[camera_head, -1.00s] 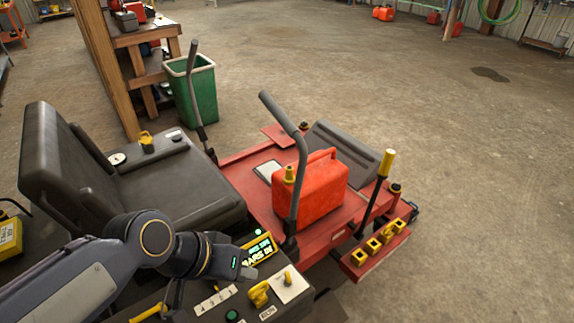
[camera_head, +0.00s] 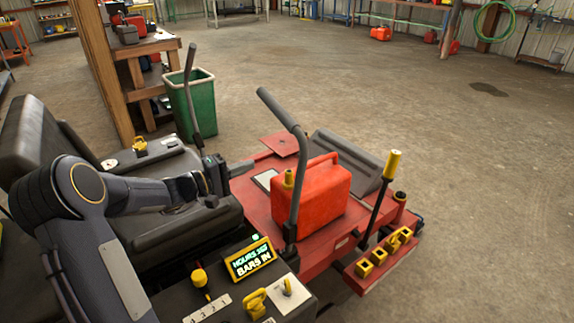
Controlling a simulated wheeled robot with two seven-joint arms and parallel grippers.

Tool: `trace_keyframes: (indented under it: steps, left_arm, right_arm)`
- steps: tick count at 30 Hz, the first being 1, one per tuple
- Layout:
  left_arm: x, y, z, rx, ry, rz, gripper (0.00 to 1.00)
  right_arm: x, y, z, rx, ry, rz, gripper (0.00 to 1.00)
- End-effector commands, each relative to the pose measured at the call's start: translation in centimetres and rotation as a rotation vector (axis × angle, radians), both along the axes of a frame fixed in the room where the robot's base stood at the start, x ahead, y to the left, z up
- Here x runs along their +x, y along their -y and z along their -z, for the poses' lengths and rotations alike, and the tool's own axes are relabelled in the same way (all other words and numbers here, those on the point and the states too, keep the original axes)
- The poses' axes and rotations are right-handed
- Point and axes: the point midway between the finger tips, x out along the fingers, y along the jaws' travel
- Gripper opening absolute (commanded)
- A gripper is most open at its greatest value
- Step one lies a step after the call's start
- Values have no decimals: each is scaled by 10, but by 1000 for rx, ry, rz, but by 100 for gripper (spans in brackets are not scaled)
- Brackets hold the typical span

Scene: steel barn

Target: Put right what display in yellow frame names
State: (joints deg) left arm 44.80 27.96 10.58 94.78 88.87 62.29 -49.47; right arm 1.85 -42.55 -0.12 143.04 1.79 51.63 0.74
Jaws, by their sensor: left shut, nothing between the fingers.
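The display in the yellow frame (camera_head: 249,259) sits on the mower's near console; its green line seems to read HOURS with digits too small to be sure of, and below it BARS IN. Two grey control bars stand up: a near bar (camera_head: 281,111) beside the red fuel can and a far bar (camera_head: 187,95) in front of the green bin. My left gripper (camera_head: 243,168) is shut and empty, reaching across the seat (camera_head: 155,215) close to the foot of the far bar. I cannot tell whether it touches the bar. My right gripper is out of view.
A red fuel can (camera_head: 312,195) stands on the red deck behind the near bar. A yellow-topped lever (camera_head: 380,195) rises at the right. Yellow knobs sit on the near console. A green bin (camera_head: 196,108) and wooden bench (camera_head: 145,58) stand behind. The floor at right is open.

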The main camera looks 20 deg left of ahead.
Motion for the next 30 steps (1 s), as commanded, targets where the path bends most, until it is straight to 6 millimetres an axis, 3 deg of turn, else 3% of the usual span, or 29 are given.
trace_keyframes:
  steps: [8, 13, 26, 30]
  left_arm:
    - [1, 2, -1, 1, -1, 3, 0]
    - [13, 10, -1, 0, -1, 5, 0]
    - [86, 60, -2, -1, -2, 6, 0]
    - [75, 80, -1, -2, -5, 5, 0]
  right_arm:
    - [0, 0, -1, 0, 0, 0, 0]
    - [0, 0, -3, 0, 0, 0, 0]
    - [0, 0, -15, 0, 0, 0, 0]
    - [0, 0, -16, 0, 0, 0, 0]
